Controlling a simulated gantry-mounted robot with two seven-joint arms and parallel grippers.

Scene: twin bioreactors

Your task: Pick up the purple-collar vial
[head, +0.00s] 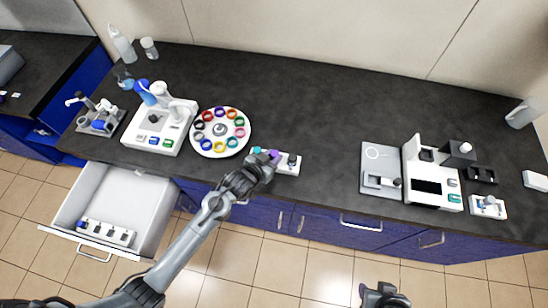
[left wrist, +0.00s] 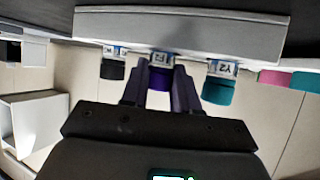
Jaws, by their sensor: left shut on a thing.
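The purple-collar vial (left wrist: 160,78) is in the white rack (left wrist: 180,32), between a black-capped vial (left wrist: 112,69) and a teal-capped vial (left wrist: 218,90). My left gripper (left wrist: 160,95) is shut on it, one finger on each side of the purple collar. In the head view the purple collar (head: 274,154) shows just beyond my left gripper (head: 264,162), which partly covers the small white rack (head: 287,169) near the counter's front edge. The vial's lower part is hidden in the rack. My right gripper (head: 384,297) is at the bottom edge, away from the counter; its fingers are unclear.
A round white carousel (head: 232,149) with colored rings stands left of the rack. A white device (head: 160,143) is farther left, and more devices (head: 431,190) stand at right. An open drawer (head: 150,190) juts out at left. The counter's middle (head: 310,110) is clear.

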